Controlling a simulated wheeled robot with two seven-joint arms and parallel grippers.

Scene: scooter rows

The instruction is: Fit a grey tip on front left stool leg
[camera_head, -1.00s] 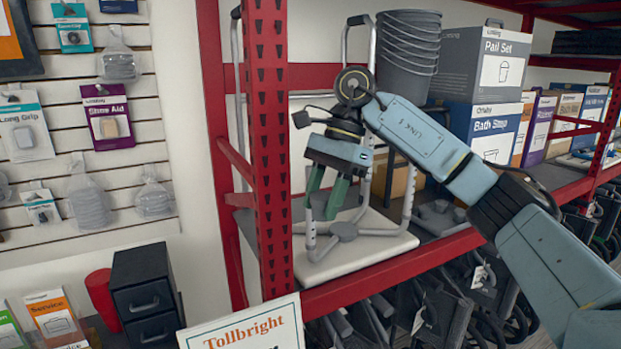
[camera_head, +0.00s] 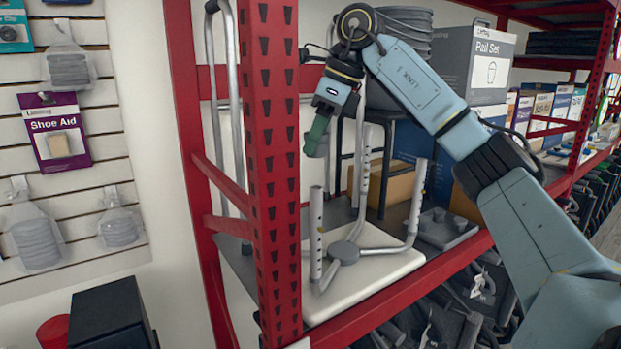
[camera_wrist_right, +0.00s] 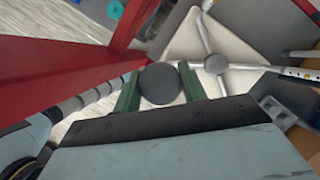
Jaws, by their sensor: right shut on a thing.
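A stool lies upside down on the shelf, its white seat (camera_head: 375,275) underneath and its grey legs pointing up; the wrist view shows part of the seat (camera_wrist_right: 240,35). The front left leg (camera_head: 316,235) stands upright with a bare top end. My right gripper (camera_head: 318,137) is above that leg, its green fingers shut on a grey tip (camera_head: 317,151). In the right wrist view the tip (camera_wrist_right: 160,84) is a round dark disc between the fingers. A clear gap separates tip and leg in the head view. My left gripper is out of view.
A grey tray (camera_head: 447,225) with small grey pieces sits right of the stool. A red post (camera_head: 270,170) stands close left of the leg. Grey pails (camera_head: 400,50) and boxes (camera_head: 480,60) stand behind. The space directly above the front left leg is open.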

